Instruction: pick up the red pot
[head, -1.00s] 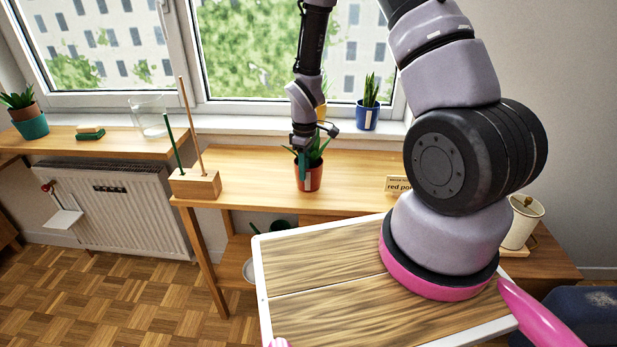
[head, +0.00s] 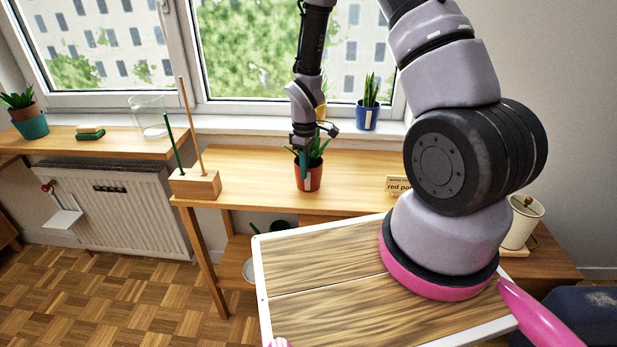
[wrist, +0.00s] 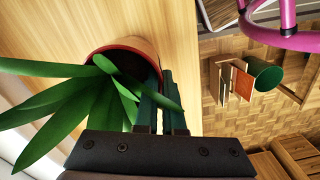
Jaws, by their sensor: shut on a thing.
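The red pot (head: 308,178) holds a green-leaved plant and stands upright on the wooden bench below the window. My gripper (head: 303,160) reaches down to it from above, at the left side of its rim. In the wrist view the pot's rim (wrist: 128,44) shows with dark soil and broad leaves. My gripper's fingers (wrist: 160,95) are close together at the rim, shut on the pot's wall. Leaves hide part of the grip. I cannot tell whether the pot's base touches the bench.
A wooden block (head: 195,184) with two upright sticks stands left on the bench. A blue pot (head: 367,117) is on the sill behind. A small sign (head: 397,185) stands at the right, with a cream canister (head: 522,222) beyond. Bench space around the pot is clear.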

